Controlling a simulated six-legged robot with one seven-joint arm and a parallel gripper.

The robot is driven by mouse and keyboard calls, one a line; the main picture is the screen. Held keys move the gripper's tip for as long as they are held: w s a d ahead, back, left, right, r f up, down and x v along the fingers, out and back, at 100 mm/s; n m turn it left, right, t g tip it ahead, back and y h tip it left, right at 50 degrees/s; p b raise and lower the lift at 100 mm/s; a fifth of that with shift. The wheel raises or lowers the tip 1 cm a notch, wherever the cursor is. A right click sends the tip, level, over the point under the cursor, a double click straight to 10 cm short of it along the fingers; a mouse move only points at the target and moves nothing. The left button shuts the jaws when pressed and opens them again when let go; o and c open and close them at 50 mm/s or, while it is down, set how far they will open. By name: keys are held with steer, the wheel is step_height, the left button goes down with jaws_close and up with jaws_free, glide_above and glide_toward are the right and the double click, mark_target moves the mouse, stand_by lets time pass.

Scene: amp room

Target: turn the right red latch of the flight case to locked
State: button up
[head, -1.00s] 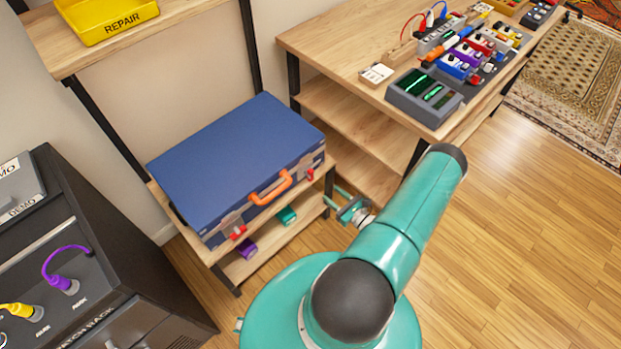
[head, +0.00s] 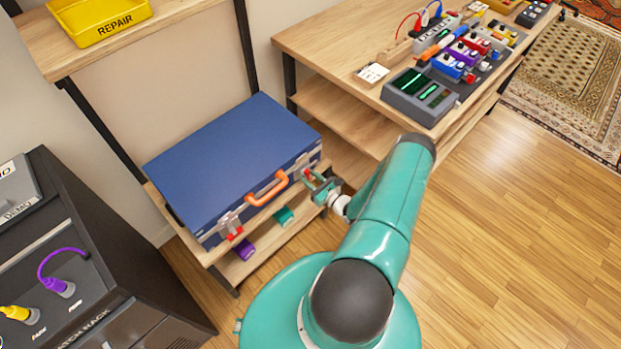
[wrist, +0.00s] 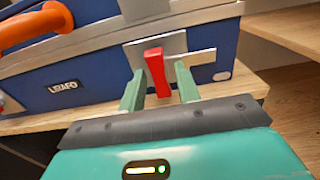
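The blue flight case (head: 235,155) lies closed on a wooden shelf, with an orange handle (head: 267,188) on its front. Its right red latch (wrist: 156,72) stands nearly upright, slightly tilted, on a silver plate in the wrist view. My gripper (wrist: 158,90) is open, with one green finger on each side of this latch; I cannot tell whether either finger touches it. In the head view my gripper (head: 318,182) is at the right front of the case and partly covers the latch. The left red latch (head: 234,233) shows at the left front corner.
The case's shelf (wrist: 90,112) has its edge just below the latch. A purple object (head: 245,250) and a teal one (head: 284,216) lie on the shelf beneath. A workbench (head: 330,45) with pedals stands at right, a dark rack (head: 110,260) at left.

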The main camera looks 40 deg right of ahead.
jaws_close()
steer(key=shift+n, duration=0.3)
steer(key=n, duration=1.1)
steer(key=shift+n, duration=0.4)
steer(key=n, duration=0.5)
steer(key=shift+n, duration=0.4)
